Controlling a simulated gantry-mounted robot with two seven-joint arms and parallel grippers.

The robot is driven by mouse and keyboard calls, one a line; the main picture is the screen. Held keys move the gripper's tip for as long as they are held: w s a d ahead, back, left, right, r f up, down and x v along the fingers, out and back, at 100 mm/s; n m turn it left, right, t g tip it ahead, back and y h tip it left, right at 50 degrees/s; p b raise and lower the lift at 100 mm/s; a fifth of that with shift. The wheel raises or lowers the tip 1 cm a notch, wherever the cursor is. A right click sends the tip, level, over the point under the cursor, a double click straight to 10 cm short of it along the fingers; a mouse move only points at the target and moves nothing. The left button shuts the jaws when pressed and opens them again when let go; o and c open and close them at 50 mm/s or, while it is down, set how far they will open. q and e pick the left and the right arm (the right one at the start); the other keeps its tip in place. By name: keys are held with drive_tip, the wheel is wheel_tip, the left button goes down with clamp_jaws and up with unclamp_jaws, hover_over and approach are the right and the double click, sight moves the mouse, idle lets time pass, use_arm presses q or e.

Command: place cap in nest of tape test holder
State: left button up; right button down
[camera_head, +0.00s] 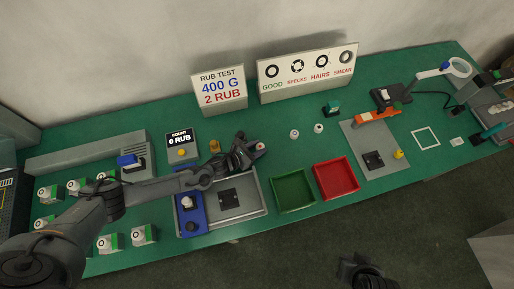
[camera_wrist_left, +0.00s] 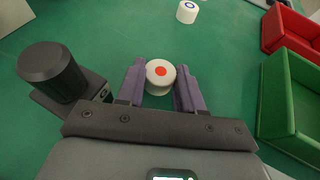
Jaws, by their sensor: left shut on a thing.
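My left gripper (camera_head: 257,148) is shut on a white cap (camera_wrist_left: 160,74) with a red dot on top; the cap sits between the two fingers in the wrist view. In the head view the cap (camera_head: 261,146) shows at the fingertips, over the green table behind the grey tray; its height above the table is unclear. A grey plate (camera_head: 358,138) on the right carries a black square nest (camera_head: 373,160) and an orange tool (camera_head: 377,116). The grey tray (camera_head: 255,208) carries another black square (camera_head: 228,198). I cannot tell for sure which is the tape test holder. My right gripper (camera_head: 366,273) is at the bottom edge.
Green (camera_head: 293,191) and red (camera_head: 336,179) bins stand between tray and plate. Two white caps (camera_head: 294,133) (camera_head: 318,128) stand behind them. A dark cylinder (camera_wrist_left: 52,66) is beside the left finger. Signs (camera_head: 307,73) line the back.

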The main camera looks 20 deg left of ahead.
sight(258, 148)
use_arm(q)
drive_tip(key=shift+f, duration=0.1)
drive_tip(key=shift+f, duration=0.15)
drive_tip(key=o, duration=0.8)
drive_tip(key=shift+r, duration=0.35)
drive_tip(key=shift+o, duration=1.1)
drive_tip(key=v, duration=0.3)
drive_tip(key=shift+s+a, duration=0.15)
drive_tip(key=shift+o, duration=0.9)
drive_tip(key=shift+s+a+r, duration=0.1)
drive_tip(key=shift+s, duration=0.2)
